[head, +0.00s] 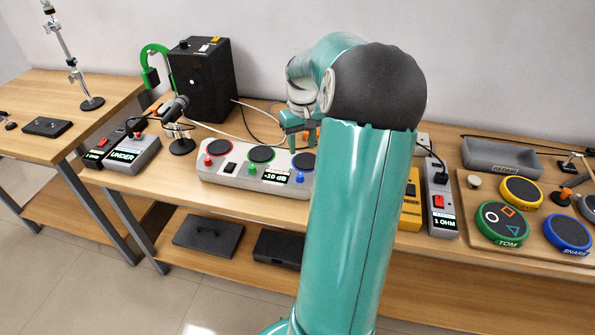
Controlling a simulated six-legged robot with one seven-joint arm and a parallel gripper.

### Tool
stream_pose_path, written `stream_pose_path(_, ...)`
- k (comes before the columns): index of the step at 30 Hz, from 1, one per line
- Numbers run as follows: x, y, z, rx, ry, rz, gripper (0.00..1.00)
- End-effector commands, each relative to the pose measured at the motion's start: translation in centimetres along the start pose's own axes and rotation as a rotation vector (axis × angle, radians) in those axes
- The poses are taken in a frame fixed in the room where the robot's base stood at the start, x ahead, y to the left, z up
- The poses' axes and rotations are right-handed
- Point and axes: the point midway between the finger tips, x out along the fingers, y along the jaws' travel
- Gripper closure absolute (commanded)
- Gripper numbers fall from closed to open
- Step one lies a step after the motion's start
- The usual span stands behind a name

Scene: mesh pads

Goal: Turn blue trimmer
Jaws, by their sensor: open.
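A pale panel box (228,183) sits on the bench left of my arm, with three dark round pads along its top. Below the pads are small knobs: a red knob (207,160), a green knob (252,169) and the blue trimmer (299,180). A small display (277,177) between green and blue reads "-10 dB". My arm hides the box's right edge.
A grey box marked "UNDER" (133,154) and a microphone (178,108) stand left of the panel. A black speaker cabinet (205,80) stands behind. A yellow device (411,205), a "1 OHM" box (441,205) and a board of drum pads (475,240) lie right of my arm.

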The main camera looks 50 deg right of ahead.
Motion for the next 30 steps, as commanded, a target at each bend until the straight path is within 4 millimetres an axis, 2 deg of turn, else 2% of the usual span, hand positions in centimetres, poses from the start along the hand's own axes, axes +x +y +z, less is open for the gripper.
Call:
stream_pose_path(9,6.5,-0.4,0.0,-0.005,-0.003,-0.002,0.57)
stream_pose_path(15,9.7,-0.6,-0.1,-0.005,-0.001,-0.001,0.57)
stream_pose_path(20,10.8,-0.7,-0.1,-0.006,0.000,0.000,0.57)
stream_pose_path(28,10.9,-0.7,-0.2,-0.006,0.001,0.001,0.57)
stream_pose_path(30,10.9,-0.7,-0.2,-0.005,0.001,0.001,0.69)
